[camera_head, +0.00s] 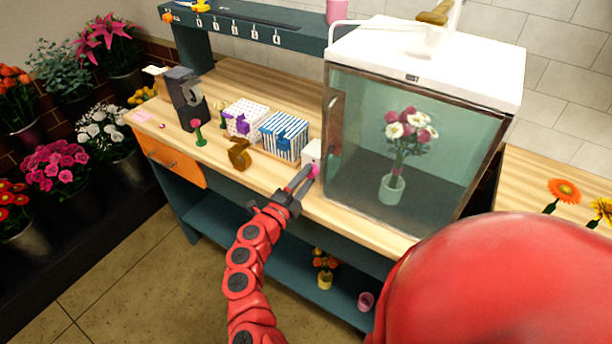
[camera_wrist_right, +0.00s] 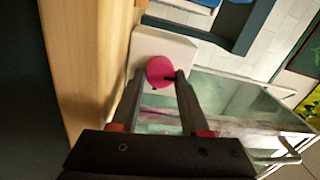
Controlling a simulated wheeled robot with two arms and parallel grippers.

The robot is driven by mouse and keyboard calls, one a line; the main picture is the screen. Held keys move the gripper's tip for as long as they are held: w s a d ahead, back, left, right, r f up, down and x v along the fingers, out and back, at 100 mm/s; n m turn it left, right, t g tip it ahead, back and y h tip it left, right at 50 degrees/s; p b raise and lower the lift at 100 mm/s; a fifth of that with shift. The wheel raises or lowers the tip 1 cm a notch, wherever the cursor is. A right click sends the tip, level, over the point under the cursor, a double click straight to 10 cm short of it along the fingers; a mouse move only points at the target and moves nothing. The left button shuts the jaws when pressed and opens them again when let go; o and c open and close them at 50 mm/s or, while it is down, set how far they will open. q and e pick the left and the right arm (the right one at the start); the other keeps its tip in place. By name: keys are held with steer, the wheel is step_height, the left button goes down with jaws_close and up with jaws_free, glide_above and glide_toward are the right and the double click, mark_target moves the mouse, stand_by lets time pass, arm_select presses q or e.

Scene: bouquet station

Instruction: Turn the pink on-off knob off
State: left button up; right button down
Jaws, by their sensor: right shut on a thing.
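The pink knob (camera_head: 315,172) sits on the front of a small white box (camera_head: 311,152) beside the glass display case. My left gripper is not in view.
The glass case (camera_head: 350,150) with a vase of flowers stands right of the knob. A blue-striped box (camera_head: 284,137), a purple-ribboned box (camera_head: 246,118) and a brown tape dispenser (camera_head: 239,154) stand to the left. The bench's front edge runs below the gripper.

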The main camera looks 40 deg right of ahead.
steer(key=shift+f, duration=0.1)
stand_by(0.4)
steer(key=shift+c, duration=2)
jaws_free()
steer(key=shift+a, duration=0.1)
